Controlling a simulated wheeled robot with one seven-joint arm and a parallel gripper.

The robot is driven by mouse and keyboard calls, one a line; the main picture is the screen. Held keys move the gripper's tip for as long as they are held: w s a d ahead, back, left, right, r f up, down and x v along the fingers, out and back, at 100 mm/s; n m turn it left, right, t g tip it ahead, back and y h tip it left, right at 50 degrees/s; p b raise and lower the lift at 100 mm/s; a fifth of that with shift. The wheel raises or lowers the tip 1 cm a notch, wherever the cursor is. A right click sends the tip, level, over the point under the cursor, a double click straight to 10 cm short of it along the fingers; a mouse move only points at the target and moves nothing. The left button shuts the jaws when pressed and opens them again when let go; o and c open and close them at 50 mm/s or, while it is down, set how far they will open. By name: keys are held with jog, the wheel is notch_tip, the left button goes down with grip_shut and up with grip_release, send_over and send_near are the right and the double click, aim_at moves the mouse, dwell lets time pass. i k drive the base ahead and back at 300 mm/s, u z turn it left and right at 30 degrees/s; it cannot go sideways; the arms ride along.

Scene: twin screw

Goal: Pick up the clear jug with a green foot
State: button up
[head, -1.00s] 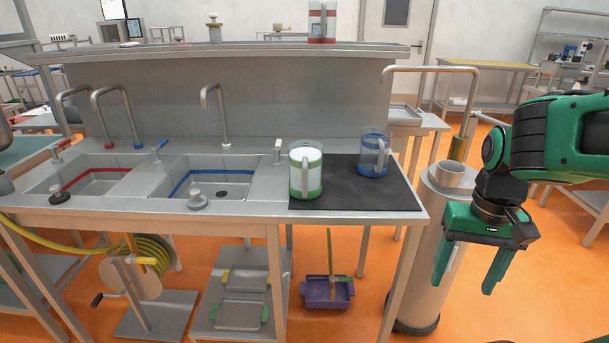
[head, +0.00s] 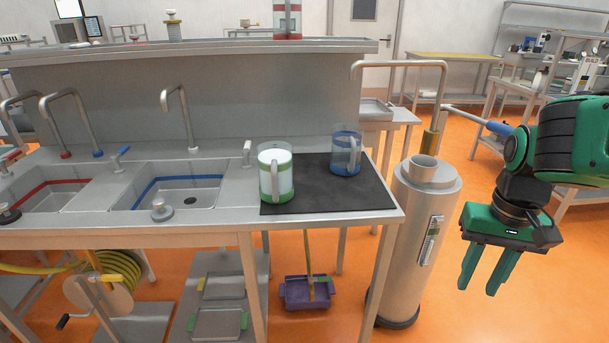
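The clear jug with a green foot (head: 275,196) stands upright on the left part of a black mat (head: 330,197) on the sink counter. It looks filled with something white, has a green band near its top, and its pale handle faces me. A second clear jug with blue bands (head: 346,153) stands behind it to the right on the same mat. My gripper (head: 477,291) hangs at the right, well away from the jugs and beyond the counter's right end. Its green fingers point down, with a narrow gap between them and nothing held.
A jug with red bands (head: 288,20) stands on the high shelf (head: 200,52). A tall grey cylinder (head: 412,245) stands between the counter's right end and my gripper. A tap (head: 178,95) rises behind the right sink (head: 178,195). The front right of the mat is bare.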

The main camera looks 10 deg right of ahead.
aim_at(274, 158)
jog(key=z, duration=2.1)
jog(key=k, duration=1.1)
jog(key=u, duration=1.8)
jog(key=i, duration=1)
